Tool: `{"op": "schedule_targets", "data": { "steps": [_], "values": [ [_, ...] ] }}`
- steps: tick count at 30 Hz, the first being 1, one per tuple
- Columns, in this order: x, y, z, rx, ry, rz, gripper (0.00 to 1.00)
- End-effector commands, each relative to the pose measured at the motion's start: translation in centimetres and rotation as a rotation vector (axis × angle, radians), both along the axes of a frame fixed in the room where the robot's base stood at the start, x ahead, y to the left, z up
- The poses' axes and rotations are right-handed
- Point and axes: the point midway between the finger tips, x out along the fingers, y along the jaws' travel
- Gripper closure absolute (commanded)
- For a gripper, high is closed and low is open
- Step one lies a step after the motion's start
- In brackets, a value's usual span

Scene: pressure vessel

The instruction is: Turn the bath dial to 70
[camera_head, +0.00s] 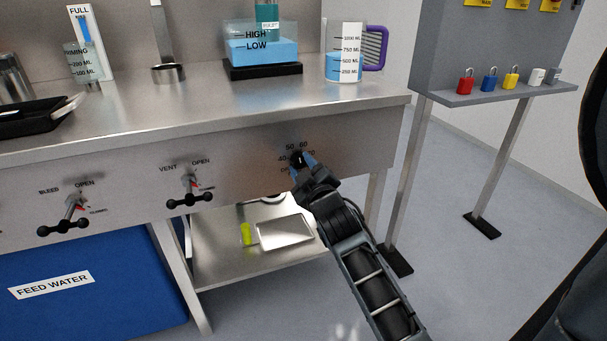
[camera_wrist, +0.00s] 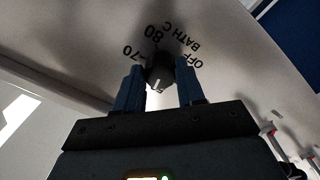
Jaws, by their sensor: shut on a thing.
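The bath dial (camera_head: 297,158) is a small black knob on the steel front panel of the bench, with numbers around it; 50 and 60 read clearly in the head view. In the wrist view the dial (camera_wrist: 160,73) sits between the two blue fingers of my gripper (camera_wrist: 158,85), with 70, 80, OFF and BATH C printed beyond it. My gripper (camera_head: 302,166) is shut on the dial. A small pale mark shows on the knob in the wrist view, but I cannot tell which number it points to. The fingers hide part of the scale.
The vent valve (camera_head: 189,198) and bleed valve (camera_head: 63,229) handles stick out to the left. Below is a shelf with a tray (camera_head: 285,232) and a yellow-green object (camera_head: 246,235). A measuring jug (camera_head: 345,62) stands above. A padlock stand (camera_head: 495,95) is at right; floor between is clear.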

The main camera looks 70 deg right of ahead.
Motion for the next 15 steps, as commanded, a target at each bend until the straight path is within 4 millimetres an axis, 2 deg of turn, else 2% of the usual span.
{"op": "schedule_targets", "data": {
  "steps": [1, 15],
  "values": [
    [-0.08, -0.03, -0.48, 0.030, -0.032, -0.002, 0.92],
    [0.03, 0.02, -0.42, 0.320, -0.371, -0.003, 0.92]
  ]
}}
